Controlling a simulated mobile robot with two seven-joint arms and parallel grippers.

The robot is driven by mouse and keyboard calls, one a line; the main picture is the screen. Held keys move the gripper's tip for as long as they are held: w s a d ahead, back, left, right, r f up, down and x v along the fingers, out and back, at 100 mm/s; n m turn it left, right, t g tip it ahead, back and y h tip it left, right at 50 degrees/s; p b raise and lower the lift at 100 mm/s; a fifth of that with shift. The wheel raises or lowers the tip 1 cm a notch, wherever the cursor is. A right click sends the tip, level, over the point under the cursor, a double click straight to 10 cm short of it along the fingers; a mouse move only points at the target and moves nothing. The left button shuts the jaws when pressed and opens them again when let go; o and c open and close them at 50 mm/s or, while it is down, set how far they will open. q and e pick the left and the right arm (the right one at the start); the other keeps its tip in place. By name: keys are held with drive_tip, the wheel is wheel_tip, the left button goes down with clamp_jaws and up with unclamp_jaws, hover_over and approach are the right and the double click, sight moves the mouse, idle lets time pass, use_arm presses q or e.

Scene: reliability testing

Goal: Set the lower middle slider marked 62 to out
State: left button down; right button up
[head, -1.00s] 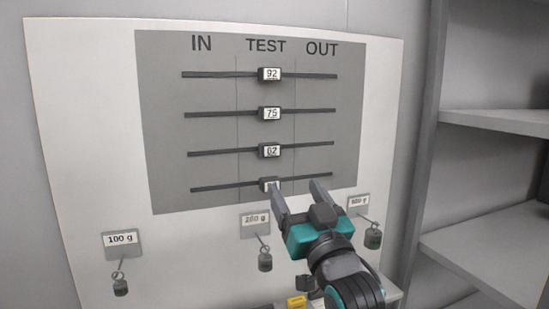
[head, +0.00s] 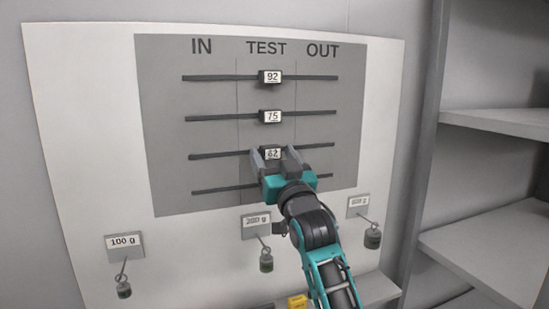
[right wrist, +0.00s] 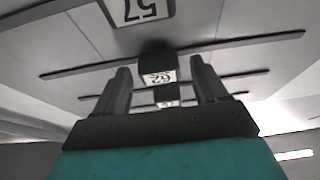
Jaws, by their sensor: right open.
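The slider marked 62 (head: 273,152) sits in the TEST column, in the middle of its horizontal rail (head: 218,155) on the grey panel (head: 170,115). My right gripper (head: 275,158) is open in front of it, with one finger to each side of the block. In the right wrist view the picture is upside down, and the 62 block (right wrist: 158,75) shows between the two open fingers (right wrist: 160,88). A gap seems to remain on each side; I cannot tell whether either finger touches it. My left gripper is not in view.
Sliders 92 (head: 270,77) and 75 (head: 271,116) sit above, also under TEST. The lowest slider, marked 57 (right wrist: 138,10), is hidden behind my gripper in the head view. Hanging weights (head: 266,262) are below the panel. Shelves (head: 490,180) stand at the right.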

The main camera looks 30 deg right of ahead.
drive_tip(key=shift+c, duration=0.2)
clamp_jaws()
idle(0.4)
